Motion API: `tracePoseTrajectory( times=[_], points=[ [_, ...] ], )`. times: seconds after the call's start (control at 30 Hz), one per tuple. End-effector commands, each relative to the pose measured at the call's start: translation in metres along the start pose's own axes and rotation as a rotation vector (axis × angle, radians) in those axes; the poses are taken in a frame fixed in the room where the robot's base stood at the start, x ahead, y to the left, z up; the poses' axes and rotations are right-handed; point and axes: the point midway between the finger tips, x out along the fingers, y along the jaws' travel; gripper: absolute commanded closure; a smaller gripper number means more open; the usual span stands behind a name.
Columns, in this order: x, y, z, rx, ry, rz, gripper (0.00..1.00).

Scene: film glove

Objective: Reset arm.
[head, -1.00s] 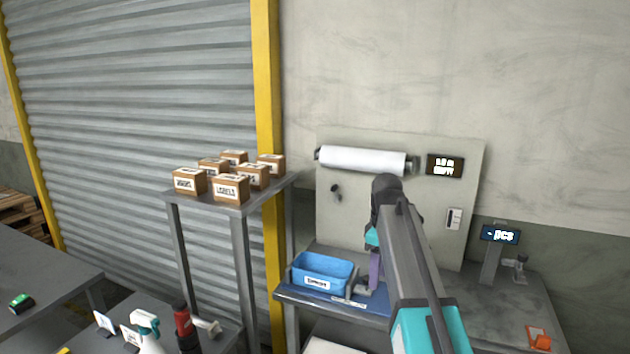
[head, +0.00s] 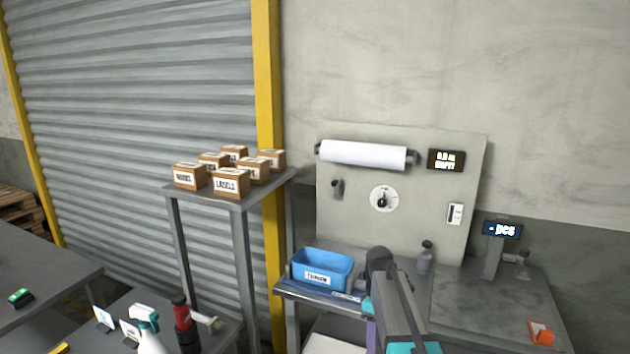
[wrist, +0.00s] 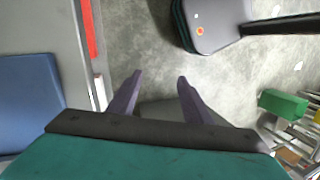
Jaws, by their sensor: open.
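My gripper (wrist: 154,88) shows in the wrist view with its two purple fingers spread apart and nothing between them. The wrist view looks down on a grey concrete floor (wrist: 160,65). In the head view my arm rises from the bottom edge in front of the bench. The fingers are mostly hidden behind my arm there.
A bench (head: 480,310) holds a blue bin (head: 322,270), a small grey bottle (head: 425,257) and an orange item (head: 541,331). Behind it a panel (head: 430,155) carries a white roll (head: 363,154) and a dial (head: 383,198). Several boxes (head: 230,182) stand on a stand at left.

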Motion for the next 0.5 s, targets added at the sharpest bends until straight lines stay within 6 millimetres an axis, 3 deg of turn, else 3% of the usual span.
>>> tracePoseTrajectory(
  times=[0.1, 0.5],
  points=[
    [0.042, -0.007, 0.004, 0.006, -0.023, -0.038, 0.55],
    [0.165, -0.036, 0.021, 0.064, -0.087, -0.134, 0.55]
  ],
)
